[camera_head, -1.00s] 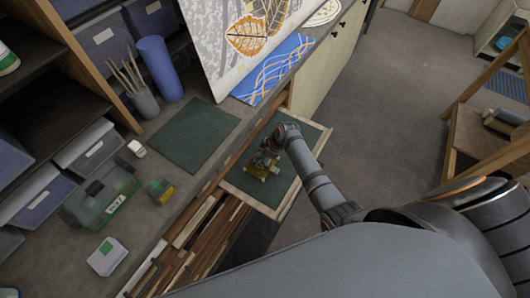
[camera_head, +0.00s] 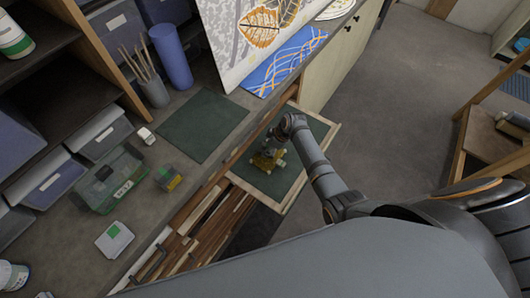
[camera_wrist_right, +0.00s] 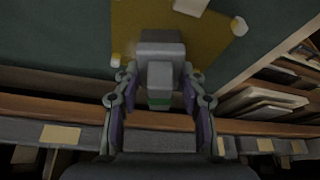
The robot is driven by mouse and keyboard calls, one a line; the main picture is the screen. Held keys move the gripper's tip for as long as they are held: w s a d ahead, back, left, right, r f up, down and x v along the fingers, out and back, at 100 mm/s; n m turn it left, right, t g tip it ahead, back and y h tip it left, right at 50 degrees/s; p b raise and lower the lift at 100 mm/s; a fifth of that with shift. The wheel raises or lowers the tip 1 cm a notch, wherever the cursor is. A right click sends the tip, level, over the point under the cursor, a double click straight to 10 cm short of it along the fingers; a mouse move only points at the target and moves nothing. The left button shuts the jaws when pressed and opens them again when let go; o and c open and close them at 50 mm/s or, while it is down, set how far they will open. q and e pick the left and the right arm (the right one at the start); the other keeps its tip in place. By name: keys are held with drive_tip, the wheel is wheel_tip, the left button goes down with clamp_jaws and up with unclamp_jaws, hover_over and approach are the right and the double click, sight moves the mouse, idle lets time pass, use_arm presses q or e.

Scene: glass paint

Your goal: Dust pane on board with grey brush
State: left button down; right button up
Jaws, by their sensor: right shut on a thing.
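The amber pane (camera_wrist_right: 205,45) lies on the dark green board (camera_wrist_right: 60,40), with small cream corner pieces at its edges. In the head view the pane (camera_head: 262,166) is mostly hidden under my gripper, on the board (camera_head: 283,177). My right gripper (camera_wrist_right: 160,100) is shut on the grey brush (camera_wrist_right: 161,48), a grey block with a green patch low on it. The brush is over the pane's near part; whether it touches the glass I cannot tell. My right gripper (camera_head: 268,155) also shows in the head view. My left gripper is not in view.
A bench (camera_head: 150,205) on the left carries a green mat (camera_head: 203,124), a clear green box (camera_head: 108,180), a blue cylinder (camera_head: 171,56) and a cup of sticks (camera_head: 154,92). Below the board is an open drawer of wooden strips (camera_head: 205,230). Open floor (camera_head: 400,100) lies to the right.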

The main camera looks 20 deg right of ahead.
drive_tip(key=shift+w+d, duration=0.25)
drive_tip(key=shift+d, duration=0.15)
drive_tip(key=shift+w+d+f+b, duration=0.15)
drive_tip(key=shift+w+d+b, duration=0.75)
drive_tip(key=shift+d, duration=0.2)
drive_tip(key=shift+w+d, duration=0.25)
drive_tip(key=shift+d, duration=0.1)
drive_tip(key=shift+r+p, duration=0.3)
drive_tip(key=shift+r, duration=0.05)
drive_tip(key=shift+f, duration=0.1)
drive_tip(key=shift+s+a+p, duration=0.25)
drive_tip(key=shift+a+p, duration=0.1)
drive_tip(key=shift+s+a+p, duration=0.85)
drive_tip(key=shift+a, duration=0.2)
drive_tip(key=shift+s+a+f, duration=0.15)
drive_tip(key=shift+s+a+p, duration=0.45)
drive_tip(key=shift+a+p, duration=0.1)
drive_tip(key=shift+p, duration=0.1)
drive_tip(key=shift+s+a+p, duration=0.55)
drive_tip(key=shift+s+a, duration=0.05)
drive_tip(key=shift+a, duration=0.15)
drive_tip(key=shift+s+a+f, duration=0.1)
drive_tip(key=shift+s+a, duration=0.05)
drive_tip(key=shift+s, duration=0.05)
